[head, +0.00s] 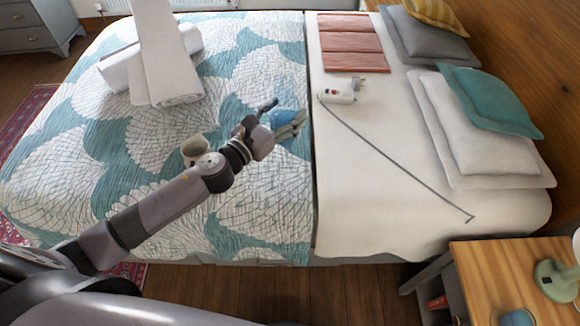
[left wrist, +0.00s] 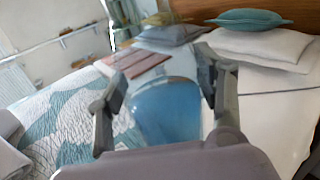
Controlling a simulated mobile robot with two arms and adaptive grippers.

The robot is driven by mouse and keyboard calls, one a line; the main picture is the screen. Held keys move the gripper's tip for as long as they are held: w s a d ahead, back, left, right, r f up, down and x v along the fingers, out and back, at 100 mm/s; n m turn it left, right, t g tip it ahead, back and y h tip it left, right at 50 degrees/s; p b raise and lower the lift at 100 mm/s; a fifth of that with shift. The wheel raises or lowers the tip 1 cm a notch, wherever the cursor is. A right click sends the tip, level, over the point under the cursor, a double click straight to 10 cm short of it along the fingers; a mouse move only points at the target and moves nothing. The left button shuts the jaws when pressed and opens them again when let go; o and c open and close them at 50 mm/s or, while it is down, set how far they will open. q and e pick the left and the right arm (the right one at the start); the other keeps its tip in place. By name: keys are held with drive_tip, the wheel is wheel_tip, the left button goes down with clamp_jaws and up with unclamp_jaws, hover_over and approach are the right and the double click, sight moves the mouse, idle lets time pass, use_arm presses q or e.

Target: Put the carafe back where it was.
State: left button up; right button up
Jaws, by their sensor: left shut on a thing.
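My left gripper (head: 283,114) is shut on a blue, see-through carafe (head: 286,118) and holds it over the right part of the patterned quilt. In the left wrist view the carafe (left wrist: 168,108) sits between the two fingers (left wrist: 163,100), its blue body filling the gap. Its lower part is hidden behind my gripper's body. Its height above the bed is hard to tell. A wooden nightstand (head: 485,265) stands at the bottom right in the head view. My right gripper is not in view.
A pale mug (head: 194,149) is on the quilt (head: 265,205) by my left forearm. A white power strip (head: 337,95) with a dark cord lies on the white sheet (head: 350,200). Pillows (head: 480,140) line the right side. A green lamp (head: 556,280) stands on the nightstand.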

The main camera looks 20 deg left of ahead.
use_arm(q)
drive_tip(key=shift+w+f, duration=0.1)
drive_tip(key=shift+f, duration=0.1)
drive_tip(key=shift+f+b, duration=3.2)
drive_tip(key=shift+f, duration=6.4)
drive_tip(key=shift+f, duration=0.1)
drive_tip(key=o, duration=1.4)
drive_tip(key=shift+f, duration=0.15)
drive_tip(key=o, duration=0.5)
drive_tip(key=shift+c, duration=0.2)
